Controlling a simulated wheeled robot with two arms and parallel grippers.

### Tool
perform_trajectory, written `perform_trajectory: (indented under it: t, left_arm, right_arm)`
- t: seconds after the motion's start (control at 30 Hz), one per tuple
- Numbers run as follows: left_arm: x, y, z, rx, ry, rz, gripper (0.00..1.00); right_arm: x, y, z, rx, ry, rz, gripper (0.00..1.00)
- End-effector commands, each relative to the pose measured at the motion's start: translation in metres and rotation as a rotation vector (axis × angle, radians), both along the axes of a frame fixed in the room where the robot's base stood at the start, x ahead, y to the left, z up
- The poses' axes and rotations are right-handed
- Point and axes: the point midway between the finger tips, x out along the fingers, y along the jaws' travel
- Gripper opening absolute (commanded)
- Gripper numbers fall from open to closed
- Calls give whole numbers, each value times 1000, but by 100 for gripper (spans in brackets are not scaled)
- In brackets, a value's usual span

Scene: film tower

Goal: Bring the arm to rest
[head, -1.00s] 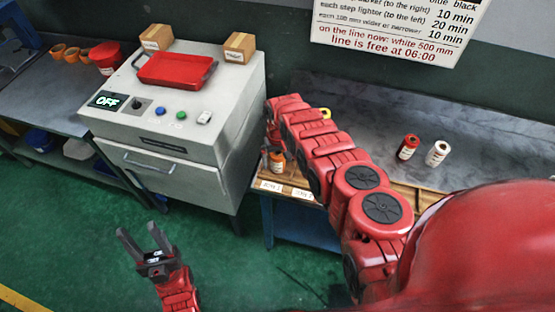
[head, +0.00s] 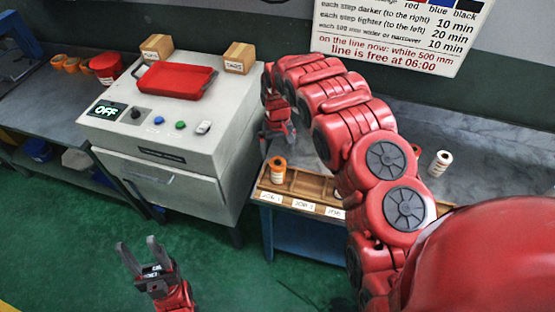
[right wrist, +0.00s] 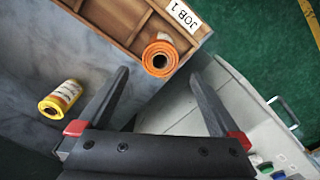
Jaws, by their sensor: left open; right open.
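My right arm (head: 350,125) arches over the back table, with its gripper (head: 277,148) hanging just behind the orange roll (head: 277,172). In the right wrist view, the right gripper (right wrist: 160,77) is open with nothing between its fingers. The orange roll (right wrist: 160,56) stands in the JOB 1 compartment of the wooden tray, beyond the fingertips and apart from them. My left gripper (head: 137,244) is open and empty, low over the green floor.
The grey machine (head: 165,160), reading OFF, bears a red tray (head: 177,82) and two boxes. The wooden tray (head: 305,185) sits at the table's front edge. A yellow roll (right wrist: 62,98) lies on the table. A white roll (head: 440,162) stands right; a red roll (head: 416,150) is mostly hidden.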

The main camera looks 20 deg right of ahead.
Motion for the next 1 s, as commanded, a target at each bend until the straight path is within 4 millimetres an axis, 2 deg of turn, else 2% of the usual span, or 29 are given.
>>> perform_trajectory:
  t: [0.23,0.73,0.83,1.0]
  left_arm:
    - [0,0,-5,0,0,0,50]
    - [0,0,-4,0,0,0,50]
    - [0,0,6,0,0,0,50]
    - [0,0,40,0,0,0,50]
  right_arm:
    - [-1,0,14,1,1,0,100]
    - [-1,0,15,1,2,0,100]
    - [-1,0,25,1,2,0,100]
    - [-1,0,59,1,2,0,100]
